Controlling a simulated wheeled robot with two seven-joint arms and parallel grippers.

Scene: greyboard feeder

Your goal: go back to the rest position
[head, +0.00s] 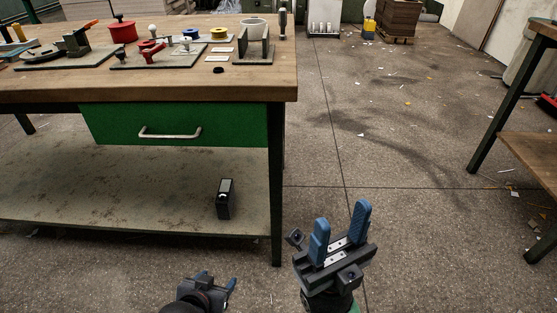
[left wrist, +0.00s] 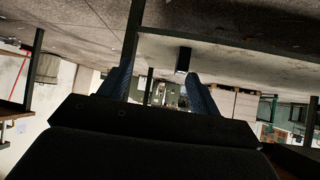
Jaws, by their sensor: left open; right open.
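My left gripper (head: 217,280) is low in the head view, in front of the workbench's lower shelf. It is open and empty, and only its upper part shows. Its two blue fingers stand apart in the left wrist view (left wrist: 160,84), with nothing between them. My right gripper (head: 341,222) is to the right, over the bare floor just right of the bench leg. Its two blue fingers point up, apart and empty. Neither gripper touches anything in view.
A wooden workbench (head: 150,88) with a green drawer (head: 235,122) stands ahead, fixtures and parts on top. A black box (head: 225,200) stands on its lower shelf (head: 120,190). Another table (head: 520,155) is at the right edge. Littered floor (head: 400,130) lies free between them.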

